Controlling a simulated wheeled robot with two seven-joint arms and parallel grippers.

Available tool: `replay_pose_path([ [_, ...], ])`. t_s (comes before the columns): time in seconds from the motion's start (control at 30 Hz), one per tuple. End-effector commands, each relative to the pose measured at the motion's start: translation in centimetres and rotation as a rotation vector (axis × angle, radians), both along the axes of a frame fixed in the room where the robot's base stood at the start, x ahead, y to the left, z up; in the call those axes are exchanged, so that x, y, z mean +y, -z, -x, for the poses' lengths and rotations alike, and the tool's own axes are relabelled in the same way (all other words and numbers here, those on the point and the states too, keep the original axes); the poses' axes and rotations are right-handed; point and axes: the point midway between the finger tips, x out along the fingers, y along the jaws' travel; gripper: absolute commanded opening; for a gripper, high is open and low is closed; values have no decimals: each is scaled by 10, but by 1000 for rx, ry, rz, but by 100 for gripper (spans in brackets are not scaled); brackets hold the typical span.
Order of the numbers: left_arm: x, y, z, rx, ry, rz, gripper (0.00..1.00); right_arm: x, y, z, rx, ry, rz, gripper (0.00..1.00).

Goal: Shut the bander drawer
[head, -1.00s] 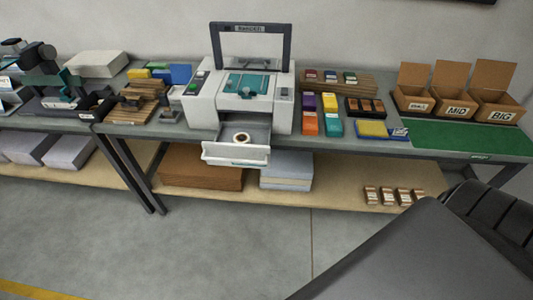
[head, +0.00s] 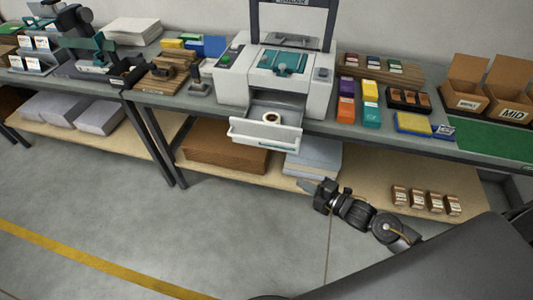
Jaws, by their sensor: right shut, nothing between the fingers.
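The bander (head: 289,72) is a white machine with a teal top panel, standing on the grey bench. Its drawer (head: 265,131) is pulled out at the front, with a roll (head: 270,118) lying inside. My right gripper (head: 304,185) is shut and empty, below and to the right of the drawer, apart from it. It is in front of the lower shelf, near the pale stack of sheets. My left gripper is not in view.
Coloured ink packs (head: 347,108) sit right of the bander. Small bundles (head: 417,198) stand on the lower shelf (head: 470,183). The floor in front is clear.

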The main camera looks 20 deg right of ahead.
Motion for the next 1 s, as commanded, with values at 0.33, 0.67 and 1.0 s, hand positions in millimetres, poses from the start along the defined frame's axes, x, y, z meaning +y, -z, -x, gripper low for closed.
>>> replay_pose_path([
  [0.33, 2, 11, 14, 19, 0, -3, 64, 53, -113, 26, -385, -255, 142, 0],
  [0.67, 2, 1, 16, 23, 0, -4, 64, 67, -119, 10, -391, -253, 141, 0],
  [1.0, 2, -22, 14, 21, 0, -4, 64, 116, -123, -40, -388, -254, 139, 0],
])
